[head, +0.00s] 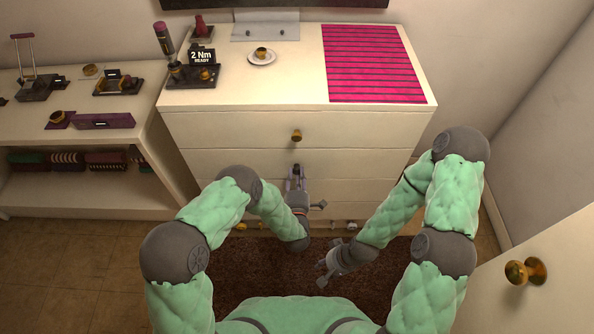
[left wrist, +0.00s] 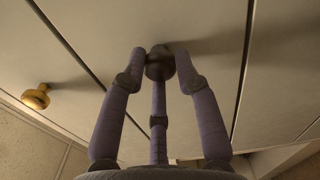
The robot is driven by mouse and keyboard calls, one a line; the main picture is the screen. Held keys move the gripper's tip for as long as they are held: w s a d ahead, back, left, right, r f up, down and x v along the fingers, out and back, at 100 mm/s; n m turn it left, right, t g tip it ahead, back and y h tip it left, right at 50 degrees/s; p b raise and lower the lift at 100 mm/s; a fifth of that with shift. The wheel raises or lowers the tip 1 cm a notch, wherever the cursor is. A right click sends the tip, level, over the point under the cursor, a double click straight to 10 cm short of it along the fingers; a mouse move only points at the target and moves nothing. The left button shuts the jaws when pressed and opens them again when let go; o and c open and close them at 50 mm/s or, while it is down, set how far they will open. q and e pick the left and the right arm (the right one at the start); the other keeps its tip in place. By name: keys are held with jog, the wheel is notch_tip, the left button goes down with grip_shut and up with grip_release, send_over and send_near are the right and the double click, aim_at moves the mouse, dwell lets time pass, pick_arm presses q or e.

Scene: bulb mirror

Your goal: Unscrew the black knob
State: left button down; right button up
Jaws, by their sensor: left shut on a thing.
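The black knob (left wrist: 160,62) is on a pale drawer front in the left wrist view. In the head view the knob (head: 296,167) shows only as a small dark spot on the second drawer, mostly behind my fingers. My left gripper (head: 296,179) is in front of that drawer, its fingers shut on the knob. In the left wrist view the fingertips (left wrist: 161,58) lie on either side of the knob, with a third finger below. My right gripper (head: 327,271) hangs low over the dark rug, away from the drawers; its finger opening is unclear.
A brass knob (head: 296,135) sits on the drawer above. The dresser top holds a torque stand (head: 190,75) marked "2 Nm READY", a saucer (head: 262,59) with a small brass part and a pink striped mat (head: 372,64). A door with a brass knob (head: 525,271) is at right.

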aim_at(297, 173)
dwell(0.3)
pick_arm(q)
jog(key=n+b, duration=0.1)
jog(key=n, duration=0.4)
jog(key=c, duration=1.2)
grip_release()
jog(key=shift+c, duration=0.2)
jog(key=shift+s, duration=0.1)
jog(key=shift+s+p, duration=0.35)
jog(key=shift+s, duration=1.1)
jog(key=o, duration=0.6)
jog(key=shift+c, duration=0.2)
